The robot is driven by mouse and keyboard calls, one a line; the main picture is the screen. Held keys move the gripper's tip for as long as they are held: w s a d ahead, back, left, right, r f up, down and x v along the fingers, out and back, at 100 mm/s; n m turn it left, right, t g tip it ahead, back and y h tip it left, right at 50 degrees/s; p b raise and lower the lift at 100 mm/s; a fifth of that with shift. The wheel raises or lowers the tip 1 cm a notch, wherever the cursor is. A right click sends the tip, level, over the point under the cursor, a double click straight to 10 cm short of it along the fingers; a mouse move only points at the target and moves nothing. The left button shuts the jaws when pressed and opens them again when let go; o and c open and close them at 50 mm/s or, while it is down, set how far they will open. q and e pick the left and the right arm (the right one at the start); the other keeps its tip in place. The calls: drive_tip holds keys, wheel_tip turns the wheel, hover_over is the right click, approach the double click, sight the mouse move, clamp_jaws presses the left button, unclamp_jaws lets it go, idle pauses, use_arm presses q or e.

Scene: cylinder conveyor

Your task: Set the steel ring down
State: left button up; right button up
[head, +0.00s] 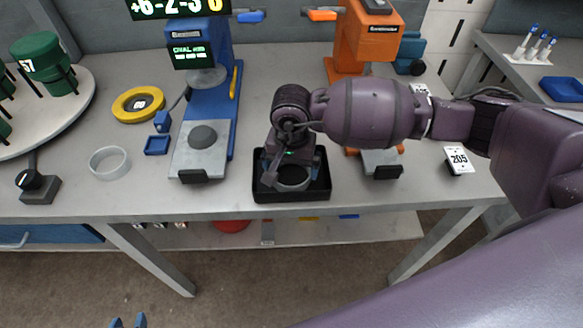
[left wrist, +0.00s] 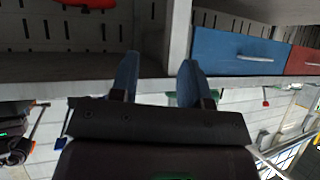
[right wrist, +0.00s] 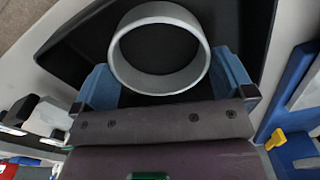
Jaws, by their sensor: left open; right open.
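A steel ring (head: 293,180) lies in the black tray (head: 262,196) at the front middle of the bench. In the right wrist view the ring (right wrist: 120,62) shows whole, flat on the dark tray floor. My right gripper (head: 284,181) is over the tray. Its blue fingers (right wrist: 164,75) are open, one on each side of the ring's near part; I cannot tell whether either touches it. A second pale ring (head: 109,176) lies on the bench at left. My left gripper (head: 128,322) is open and empty, low in front of the bench; its fingers (left wrist: 158,75) show in its wrist view.
A blue device (head: 220,120) stands left of the tray and an orange one (head: 366,42) behind it to the right. A yellow ring (head: 122,110), a round white table (head: 75,112) and a 205 card (head: 459,160) are also there. The bench between second ring and blue device is narrow.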

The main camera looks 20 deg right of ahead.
use_arm(q)
drive_tip(key=shift+s+a+f, duration=0.1)
drive_tip(key=shift+s+f, duration=0.2)
drive_tip(key=shift+s, duration=0.3)
use_arm(e)
wheel_tip(320, 180, up, 11)
use_arm(q)
drive_tip(key=shift+w+r, duration=0.35)
drive_tip(key=shift+w, duration=0.15)
use_arm(e)
drive_tip(key=shift+f, duration=0.1)
